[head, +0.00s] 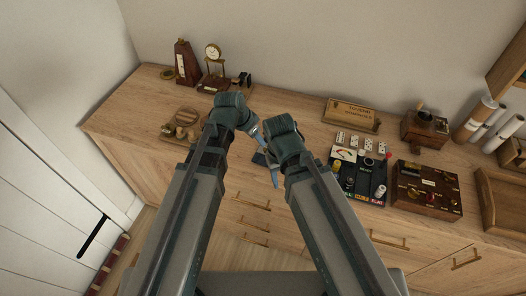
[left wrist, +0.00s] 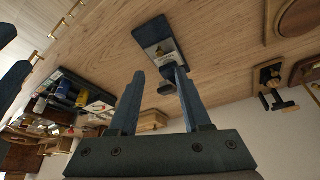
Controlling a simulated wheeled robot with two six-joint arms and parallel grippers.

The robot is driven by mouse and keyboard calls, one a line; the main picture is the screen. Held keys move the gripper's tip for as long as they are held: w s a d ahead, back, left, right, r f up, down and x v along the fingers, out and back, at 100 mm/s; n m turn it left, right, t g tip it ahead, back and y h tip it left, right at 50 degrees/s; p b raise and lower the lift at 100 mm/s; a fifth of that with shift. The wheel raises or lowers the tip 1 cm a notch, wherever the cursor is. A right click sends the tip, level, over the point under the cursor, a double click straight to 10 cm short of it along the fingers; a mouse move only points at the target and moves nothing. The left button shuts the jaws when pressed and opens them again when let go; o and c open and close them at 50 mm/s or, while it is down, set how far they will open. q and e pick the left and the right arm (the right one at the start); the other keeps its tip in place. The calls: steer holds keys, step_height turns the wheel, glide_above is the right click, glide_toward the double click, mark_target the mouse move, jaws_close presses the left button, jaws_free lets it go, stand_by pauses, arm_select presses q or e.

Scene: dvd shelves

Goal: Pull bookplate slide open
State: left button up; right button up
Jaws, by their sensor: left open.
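A small dark block with a pale plate, apparently the bookplate slide, lies on the wooden top in the left wrist view (left wrist: 158,42). In the head view, only a dark part of it (head: 259,158) shows between my arms. I cannot tell how far it is open. My left gripper (head: 261,139) points down at it. In the left wrist view its two blue fingers (left wrist: 159,73) are apart, with their tips near the block's near end; contact is unclear. My right gripper (head: 273,180) is close beside it, with a blue finger showing; its jaw opening is unclear.
A black board with several small items (head: 345,180) and a wooden box (head: 427,190) are to the right. A wooden tray with knobs (head: 183,125) is at left. A metronome (head: 186,62) and clock (head: 213,65) stand at the back.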

mark_target(265, 149)
arm_select(q)
steer(key=b+x, duration=0.7)
steer(key=x, duration=0.1)
steer(key=shift+d+f, duration=0.1)
steer(key=shift+f, duration=0.25)
jaws_close()
stand_by(1.0)
